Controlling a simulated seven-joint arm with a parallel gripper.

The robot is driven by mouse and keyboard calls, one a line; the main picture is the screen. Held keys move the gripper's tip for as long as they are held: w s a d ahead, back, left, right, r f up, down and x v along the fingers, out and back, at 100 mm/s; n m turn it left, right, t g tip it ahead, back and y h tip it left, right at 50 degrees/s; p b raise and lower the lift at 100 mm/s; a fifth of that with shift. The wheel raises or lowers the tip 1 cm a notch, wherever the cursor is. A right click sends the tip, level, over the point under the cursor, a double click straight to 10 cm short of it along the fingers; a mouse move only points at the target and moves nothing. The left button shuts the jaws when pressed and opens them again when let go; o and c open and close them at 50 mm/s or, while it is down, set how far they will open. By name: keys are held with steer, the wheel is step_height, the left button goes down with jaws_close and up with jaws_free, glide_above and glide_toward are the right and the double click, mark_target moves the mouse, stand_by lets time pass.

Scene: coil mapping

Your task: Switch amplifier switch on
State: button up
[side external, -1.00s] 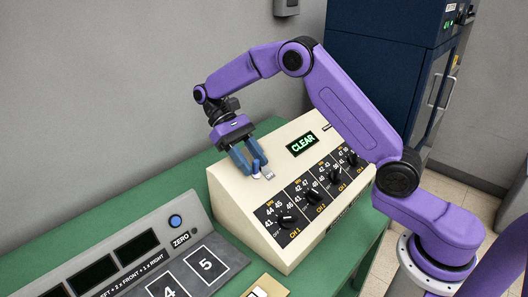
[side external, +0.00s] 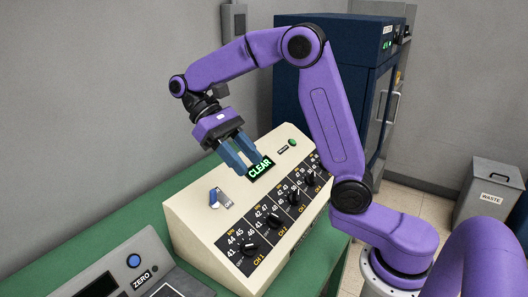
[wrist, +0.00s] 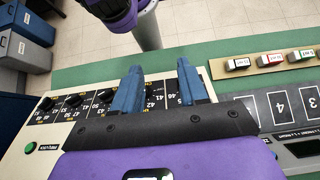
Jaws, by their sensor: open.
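The amplifier (side external: 190,225) is a cream console with a sloped front on the green table. Its switch (side external: 214,197), with a blue lever and a small pale label plate beside it, sits at the left of the upper face. I cannot tell which marked position the lever is in. A display reading CLEAR (side external: 260,168) glows green to the right. My gripper (side external: 246,164) is open and empty, above the console and to the upper right of the switch, apart from it. In the wrist view the open fingers (wrist: 158,76) hang over the console, and the switch is hidden.
A row of black knobs marked CH (side external: 250,250) and a green button (side external: 292,142) are on the console. A grey panel with a ZERO button (side external: 134,261) stands at lower left. A waste bin (side external: 488,193) stands at right.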

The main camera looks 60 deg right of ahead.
steer(key=shift+s+d+r, duration=0.15)
steer(key=shift+s+r, duration=0.15)
steer(key=shift+s, duration=0.45)
steer(key=shift+s+d+r, duration=0.2)
steer(key=shift+s+r, duration=0.15)
steer(key=shift+s, duration=0.35)
steer(key=shift+s+d+r, duration=0.15)
steer(key=shift+s+r, duration=0.15)
steer(key=shift+s, duration=0.45)
steer(key=s+d+f+n+t, duration=0.1)
steer(key=s+f+n+t, duration=0.9)
steer(key=s+f+n, duration=0.1)
steer(key=shift+s+d+f+n, duration=0.2)
steer(key=shift+s+f+n, duration=0.15)
steer(key=shift+s+n, duration=0.55)
steer(key=shift+s, duration=0.1)
